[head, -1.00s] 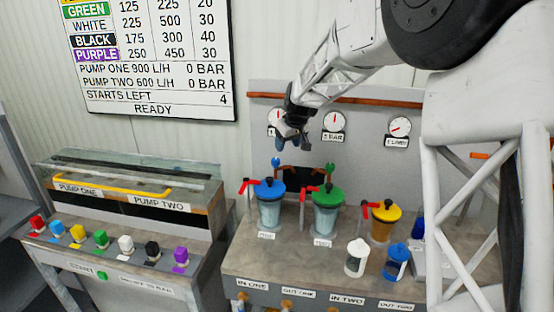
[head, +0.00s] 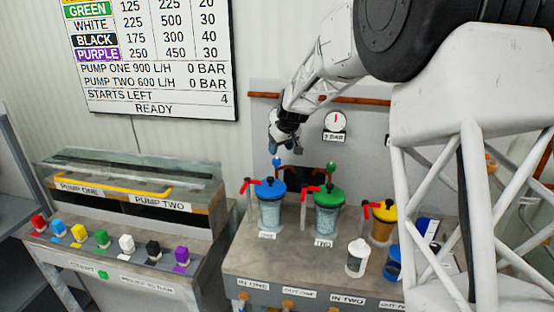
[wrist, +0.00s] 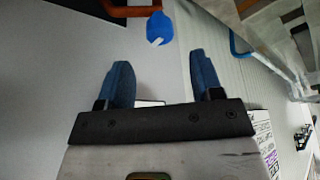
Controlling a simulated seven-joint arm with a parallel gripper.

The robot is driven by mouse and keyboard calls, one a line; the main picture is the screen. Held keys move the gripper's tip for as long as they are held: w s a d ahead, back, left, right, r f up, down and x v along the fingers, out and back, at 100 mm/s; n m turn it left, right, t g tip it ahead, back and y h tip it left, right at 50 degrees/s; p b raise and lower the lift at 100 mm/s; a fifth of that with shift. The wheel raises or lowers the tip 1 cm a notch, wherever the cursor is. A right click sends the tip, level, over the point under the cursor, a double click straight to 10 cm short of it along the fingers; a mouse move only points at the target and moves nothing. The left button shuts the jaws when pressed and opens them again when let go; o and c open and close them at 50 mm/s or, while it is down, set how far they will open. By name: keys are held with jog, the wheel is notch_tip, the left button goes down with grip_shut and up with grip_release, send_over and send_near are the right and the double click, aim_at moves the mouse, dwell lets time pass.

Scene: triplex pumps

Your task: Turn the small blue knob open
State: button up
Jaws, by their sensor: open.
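The small blue knob (head: 277,162) sits against the grey back panel, above the blue-lidded canister. In the wrist view, a blue knob (wrist: 160,28) with a pale pointer mark lies ahead of the fingertips, roughly centred between them. My gripper (head: 276,146) hangs just above the knob in the head view. In the wrist view my gripper (wrist: 162,68) has its two blue fingers well apart with nothing between them. The gap between fingertips and knob is visible there, but its depth is hard to judge.
A small green knob (head: 331,167) is to the right. Below stand blue-lidded (head: 270,205), green-lidded (head: 327,210) and yellow-lidded (head: 383,222) canisters with red-handled levers. A copper pipe (head: 355,99) runs along the panel top. A white cup (head: 357,258) stands in front.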

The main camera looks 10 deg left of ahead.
aim_at(277, 159)
jog(key=shift+x, duration=3.15)
jog(key=c, duration=0.9)
